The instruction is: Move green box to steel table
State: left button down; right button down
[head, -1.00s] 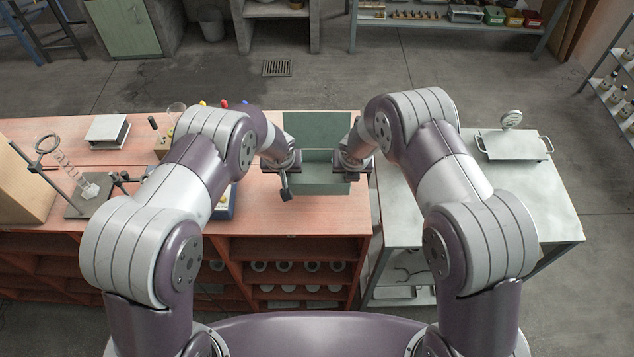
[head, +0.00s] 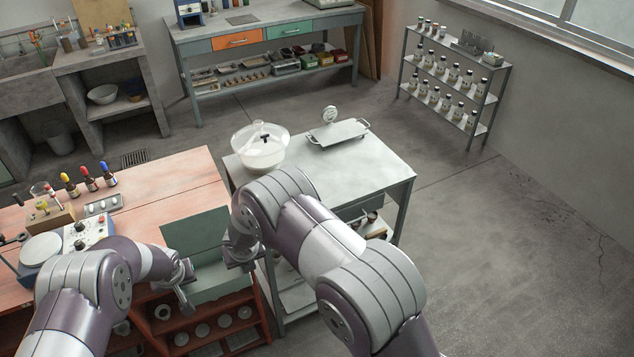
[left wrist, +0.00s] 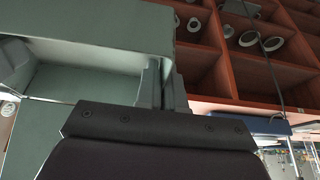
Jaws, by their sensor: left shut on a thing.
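The green box (head: 196,237), with its lid raised, is in the air at the front right corner of the red wooden bench. My left gripper (head: 186,287) is shut on its left end. The left wrist view shows the fingers (left wrist: 158,85) on the wall of the green box (left wrist: 95,84). My right gripper (head: 240,255) is at the box's right end, its fingertips mostly hidden by my own arm. The steel table (head: 373,163) stands to the right of the bench, close to the box.
A glass bowl (head: 261,149) with a vessel in it stands at the steel table's back left. A tray with handles (head: 338,133) and a round gauge are at its back. The table's front right is bare. Dropper bottles (head: 89,179) and an instrument (head: 88,233) stand on the bench.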

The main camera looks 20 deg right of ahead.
aim_at(338, 166)
jog(key=i+l+z, duration=0.1)
jog(key=z, duration=0.35)
jog(key=i+z, duration=0.15)
jog(key=z, duration=0.3)
jog(key=i+z, duration=0.1)
jog(key=z, duration=0.4)
jog(key=i+l+z, duration=0.15)
jog(key=z, duration=0.25)
jog(key=i+z, duration=0.75)
jog(key=i+u, duration=0.2)
jog(key=u, duration=0.2)
jog(key=i+u, duration=0.25)
jog(key=u, duration=0.15)
jog(key=i+u, duration=0.2)
jog(key=u, duration=0.2)
jog(key=i+l+u, duration=0.2)
jog(key=u, duration=0.25)
jog(key=i+u, duration=0.1)
jog(key=u, duration=0.85)
